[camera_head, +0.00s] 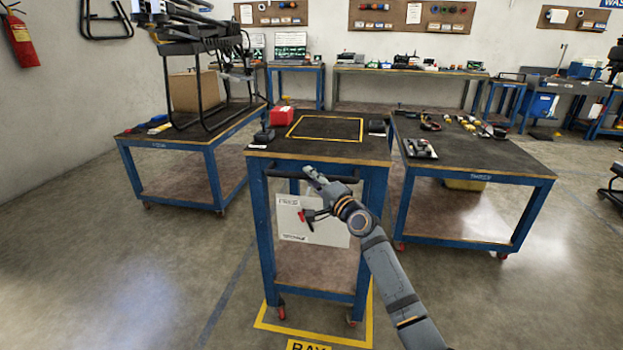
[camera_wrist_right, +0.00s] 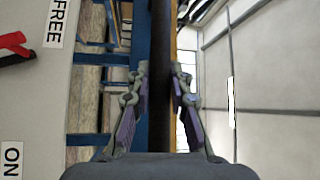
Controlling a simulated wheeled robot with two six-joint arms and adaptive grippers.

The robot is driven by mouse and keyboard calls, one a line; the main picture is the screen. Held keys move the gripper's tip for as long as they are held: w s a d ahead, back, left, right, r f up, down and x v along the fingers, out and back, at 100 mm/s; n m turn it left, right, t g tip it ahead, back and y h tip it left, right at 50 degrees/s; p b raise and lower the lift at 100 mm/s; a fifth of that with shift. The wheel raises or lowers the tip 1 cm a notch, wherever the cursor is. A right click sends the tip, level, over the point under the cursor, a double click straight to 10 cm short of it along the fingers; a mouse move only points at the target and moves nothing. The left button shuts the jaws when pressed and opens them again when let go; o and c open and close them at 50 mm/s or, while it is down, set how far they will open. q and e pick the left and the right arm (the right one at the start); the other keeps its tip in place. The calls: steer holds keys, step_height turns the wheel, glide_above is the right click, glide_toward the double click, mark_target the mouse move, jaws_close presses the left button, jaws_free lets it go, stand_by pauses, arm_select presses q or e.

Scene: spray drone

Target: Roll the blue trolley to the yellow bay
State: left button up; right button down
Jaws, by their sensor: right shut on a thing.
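The blue trolley (camera_head: 262,215) stands in the middle of the head view, with a dark top and a dark handle bar (camera_head: 283,174) across its near side. My right gripper (camera_head: 314,178) is shut on this handle. In the right wrist view the fingers (camera_wrist_right: 160,85) lie on both sides of the dark bar (camera_wrist_right: 163,30). Below the handle is a white panel (camera_head: 330,233) with a red lever (camera_head: 304,215); the wrist view shows the words FREE and ON. The yellow bay outline (camera_head: 371,300) surrounds the trolley's near wheels; its far part is hidden. My left gripper is out of view.
A blue bench (camera_head: 216,160) with a black-legged frame stands left, and another bench (camera_head: 480,172) with tools stands close on the right. A red box (camera_head: 282,116) sits on or behind the trolley's far left corner. The near floor is clear.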

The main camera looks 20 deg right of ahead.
steer(key=c, duration=1.2)
jaws_free()
steer(key=shift+s+d+f, duration=0.1)
steer(key=v, duration=1.1)
steer(key=shift+s, duration=0.35)
